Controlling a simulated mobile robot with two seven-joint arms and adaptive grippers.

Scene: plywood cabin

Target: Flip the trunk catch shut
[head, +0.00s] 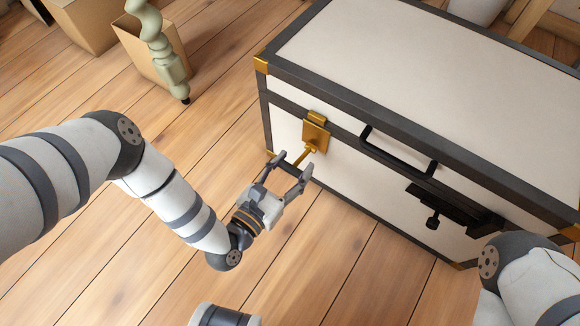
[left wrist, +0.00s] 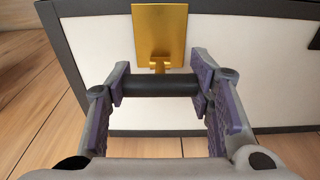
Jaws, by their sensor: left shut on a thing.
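The trunk (head: 300,130) is cream with dark edging and brass corners, and its lid is down. A gold catch (head: 315,133) sits on its front near the left end; its lever sticks out and down from the plate. In the left wrist view, the catch plate (left wrist: 160,35) is straight ahead, and a dark crossbar (left wrist: 160,86) is on the end of its lever. My left gripper (head: 291,166) is shut on this crossbar, with a finger at each end, as the left wrist view (left wrist: 155,86) also shows. My right gripper is out of view.
A black handle (head: 398,152) and a second, dark catch (head: 450,208) are on the trunk's front to the right. Cardboard boxes (head: 88,22) and a green twisted object (head: 160,50) stand at the upper left. The wooden floor before the trunk is clear.

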